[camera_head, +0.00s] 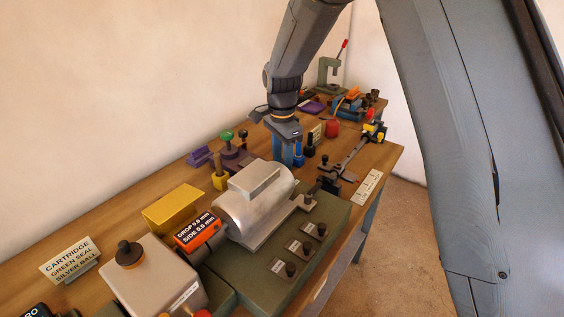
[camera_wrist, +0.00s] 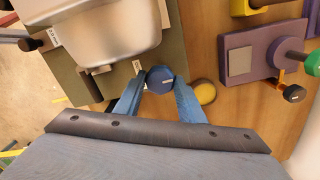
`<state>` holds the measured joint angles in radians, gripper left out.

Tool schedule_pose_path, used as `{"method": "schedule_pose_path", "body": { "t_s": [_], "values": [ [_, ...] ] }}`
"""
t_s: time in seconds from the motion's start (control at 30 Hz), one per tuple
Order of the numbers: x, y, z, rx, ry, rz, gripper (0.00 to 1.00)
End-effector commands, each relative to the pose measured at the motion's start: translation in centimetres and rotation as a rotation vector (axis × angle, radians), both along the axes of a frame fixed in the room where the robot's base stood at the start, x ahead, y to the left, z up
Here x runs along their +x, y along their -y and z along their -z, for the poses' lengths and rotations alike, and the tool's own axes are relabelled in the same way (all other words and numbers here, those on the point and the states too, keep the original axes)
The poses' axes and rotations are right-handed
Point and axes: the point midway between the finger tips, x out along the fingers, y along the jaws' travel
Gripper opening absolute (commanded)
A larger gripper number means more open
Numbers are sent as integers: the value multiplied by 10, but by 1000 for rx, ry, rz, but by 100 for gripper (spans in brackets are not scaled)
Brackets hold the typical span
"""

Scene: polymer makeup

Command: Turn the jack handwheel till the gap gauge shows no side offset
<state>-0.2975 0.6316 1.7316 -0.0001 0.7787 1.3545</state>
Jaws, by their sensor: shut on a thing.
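The gap gauge (camera_head: 197,231) is an orange-framed black display beside the silver motor. It reads "SIDE 0.0 mm"; the DROP line above is less clear, perhaps 3.0 mm. My gripper (camera_head: 287,160) points down behind the motor, its blue fingers low near the bench. In the wrist view my gripper (camera_wrist: 160,92) is shut on a round dark blue knob with a white mark, which appears to be the jack handwheel (camera_wrist: 160,79). The handwheel sits by the edge of the green base plate. In the head view the fingers and motor hide it.
The silver motor (camera_head: 254,200) stands on a green base (camera_head: 318,238) with several small black knobs. A purple fixture with a green knob (camera_head: 226,136) stands left of my gripper. A bar tool (camera_head: 352,157) lies right.

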Motion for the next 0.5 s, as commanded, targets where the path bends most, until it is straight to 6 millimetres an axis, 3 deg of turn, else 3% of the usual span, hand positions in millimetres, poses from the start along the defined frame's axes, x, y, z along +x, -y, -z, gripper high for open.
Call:
{"method": "schedule_pose_path", "body": {
  "t_s": [0.17, 0.2, 0.3, 0.5],
  "values": [
    [2, 0, -2, 2, 5, -1, 13],
    [2, 0, -2, 2, 5, -1, 39],
    [1, 0, -2, 1, 4, -1, 54],
    [1, 0, -1, 1, 2, -2, 54]
  ]
}}
